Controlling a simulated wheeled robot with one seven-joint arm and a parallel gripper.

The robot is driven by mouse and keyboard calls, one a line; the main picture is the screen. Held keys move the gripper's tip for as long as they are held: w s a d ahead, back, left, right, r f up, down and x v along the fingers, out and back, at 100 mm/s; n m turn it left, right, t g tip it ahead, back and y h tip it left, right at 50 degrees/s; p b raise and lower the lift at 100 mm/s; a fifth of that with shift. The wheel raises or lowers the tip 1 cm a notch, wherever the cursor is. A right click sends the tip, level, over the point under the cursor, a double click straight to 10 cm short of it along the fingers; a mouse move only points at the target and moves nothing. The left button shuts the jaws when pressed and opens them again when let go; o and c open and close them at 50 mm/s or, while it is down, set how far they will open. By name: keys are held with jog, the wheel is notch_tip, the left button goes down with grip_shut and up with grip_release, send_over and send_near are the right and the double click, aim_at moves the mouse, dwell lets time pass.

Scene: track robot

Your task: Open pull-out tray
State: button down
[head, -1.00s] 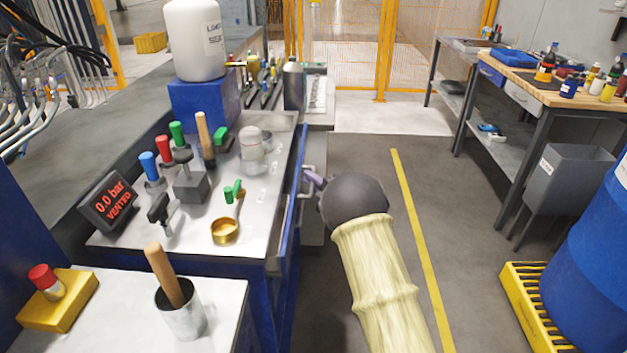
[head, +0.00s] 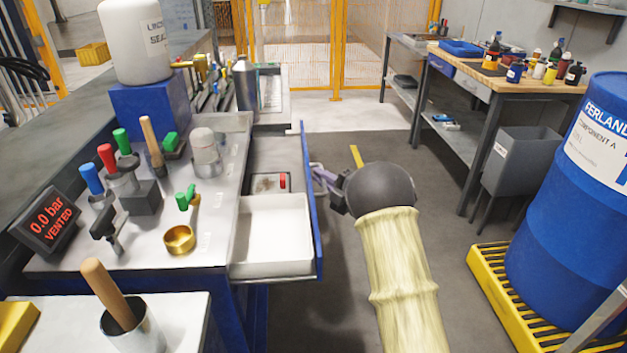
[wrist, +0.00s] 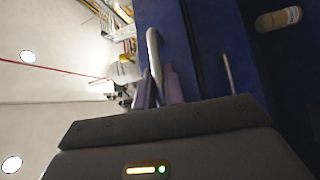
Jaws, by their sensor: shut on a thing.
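The pull-out tray stands out to the right from the workbench side in the head view, with its blue front panel (head: 307,215) facing my arm. A white bin (head: 272,235) fills its near part, and a small red item (head: 282,181) lies in a compartment behind it. My gripper (head: 319,174) is at the outer face of that panel, partly hidden by my round wrist. In the wrist view, the purple fingers of my gripper (wrist: 159,78) are shut around a pale bar handle (wrist: 153,48) on a blue panel. The contact itself is partly hidden.
The grey benchtop (head: 215,225) holds valves, a brass cup (head: 179,240) and a pressure display (head: 45,218). A blue drum (head: 560,200) on a yellow pallet (head: 500,290) and a grey bin (head: 520,165) stand at the right. Dark floor is clear between bench and drum.

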jog(key=shift+f, duration=0.1)
jog(key=c, duration=1.8)
grip_release()
jog(key=shift+o, duration=0.2)
jog(key=p+v, duration=0.1)
jog(key=v, duration=1.6)
jog(key=shift+s+d, duration=0.15)
jog(key=shift+s, duration=0.05)
jog(key=shift+w, duration=0.1)
jog(key=shift+w, duration=0.1)
